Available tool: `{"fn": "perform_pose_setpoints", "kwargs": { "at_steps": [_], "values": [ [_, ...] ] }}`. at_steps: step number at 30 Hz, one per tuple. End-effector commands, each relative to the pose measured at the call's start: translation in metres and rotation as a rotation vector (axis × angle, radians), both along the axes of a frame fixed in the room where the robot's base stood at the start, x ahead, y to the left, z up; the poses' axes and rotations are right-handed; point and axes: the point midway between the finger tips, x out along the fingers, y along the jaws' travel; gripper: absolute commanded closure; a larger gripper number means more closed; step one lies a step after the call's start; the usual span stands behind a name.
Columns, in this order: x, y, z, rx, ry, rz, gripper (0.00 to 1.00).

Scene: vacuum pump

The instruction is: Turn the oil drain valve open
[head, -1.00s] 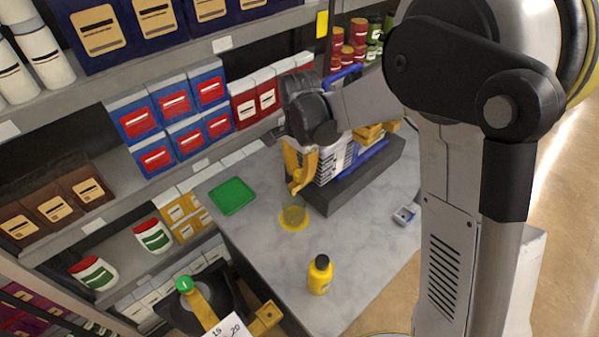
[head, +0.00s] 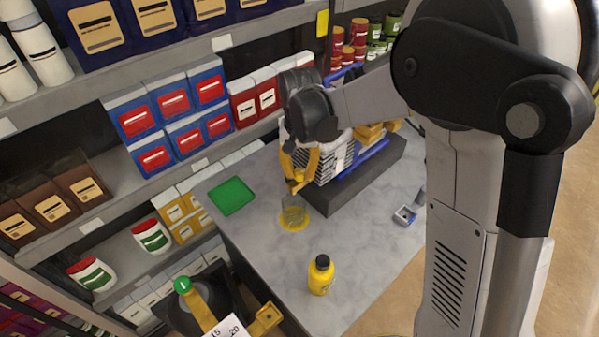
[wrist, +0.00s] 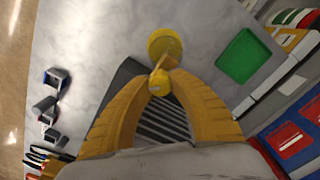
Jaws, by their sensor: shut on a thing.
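The vacuum pump (head: 338,163), with dark fins and a blue frame, sits on a dark base on the grey table. The yellow oil drain valve (head: 297,187) is at the pump's near end, above a clear cup with a yellow bottom (head: 293,215). My gripper (head: 299,178) has its yellow fingers closed around the valve. In the wrist view, the fingertips of my gripper (wrist: 160,82) meet on the small yellow valve part (wrist: 159,81). The fingers partly hide the valve, so its exact handle angle is unclear.
A green tray (head: 231,196) lies left of the cup. A yellow bottle with a black cap (head: 320,275) stands near the table's front. A small grey device (head: 405,215) lies at the right. Stocked shelves (head: 190,75) stand close behind the table.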

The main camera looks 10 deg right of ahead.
Motion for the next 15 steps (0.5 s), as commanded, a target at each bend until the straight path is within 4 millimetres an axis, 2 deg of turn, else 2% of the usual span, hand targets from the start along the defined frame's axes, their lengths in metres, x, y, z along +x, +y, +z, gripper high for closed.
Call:
{"fn": "perform_pose_setpoints", "kwargs": {
  "at_steps": [6, 15],
  "values": [
    [0.0007, -0.0001, 0.0000, 0.000, -0.002, 0.101, 1.00],
    [0.0007, -0.0001, 0.0001, 0.000, -0.002, 0.158, 1.00]
  ]
}}
